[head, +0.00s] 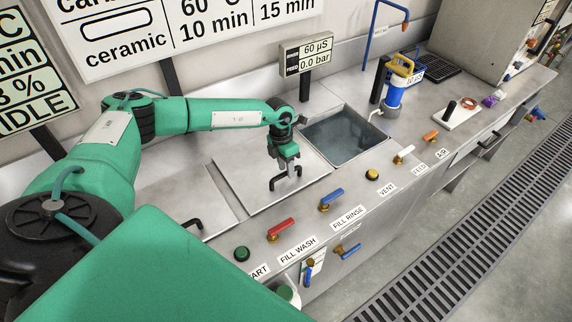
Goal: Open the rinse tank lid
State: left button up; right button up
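The rinse tank (347,134) stands open, with dark water showing in its square opening. Its flat metal lid (246,187) lies to the left of the opening, on the bench top. The lid has a black arched handle (272,184). My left gripper (286,165) points down at this handle and appears shut on its bar; the fingertips are small and partly merge with it. My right gripper is not in view.
A second metal lid (165,190) with a black handle lies farther left. Red (281,229) and blue (330,200) valve levers line the front edge. A blue filter housing (394,95) stands behind the tank on the right. A small display (307,57) stands behind the lid.

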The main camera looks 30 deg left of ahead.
pick_arm(q)
jog(key=shift+f, duration=0.1)
grip_shut()
